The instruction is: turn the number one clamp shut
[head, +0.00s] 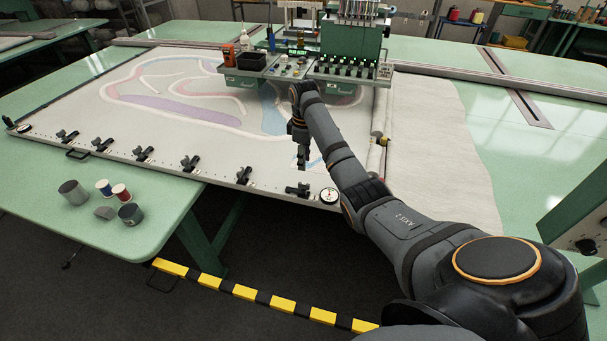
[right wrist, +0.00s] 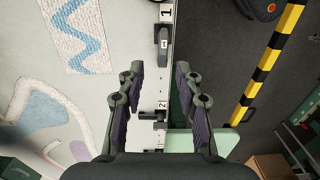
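The number one clamp (right wrist: 163,45) is a small dark clamp beside the "1" label in the right wrist view. Its lever lies along the frame's edge. In the head view it is the rightmost clamp (head: 297,189), near the round dial. The number two clamp (right wrist: 152,118) has its lever across the edge, unlike number one's. My right gripper (head: 302,165) hangs above the frame edge near the number one clamp. In the right wrist view its fingers (right wrist: 159,75) are apart with nothing between them. My left gripper is not in view.
A row of similar clamps (head: 190,163) runs left along the frame's front edge. A white dial (head: 329,195) sits at the right corner. The green tufting head (head: 348,45) stands behind my arm. Cups and spools lie on the table (head: 150,225) at the left.

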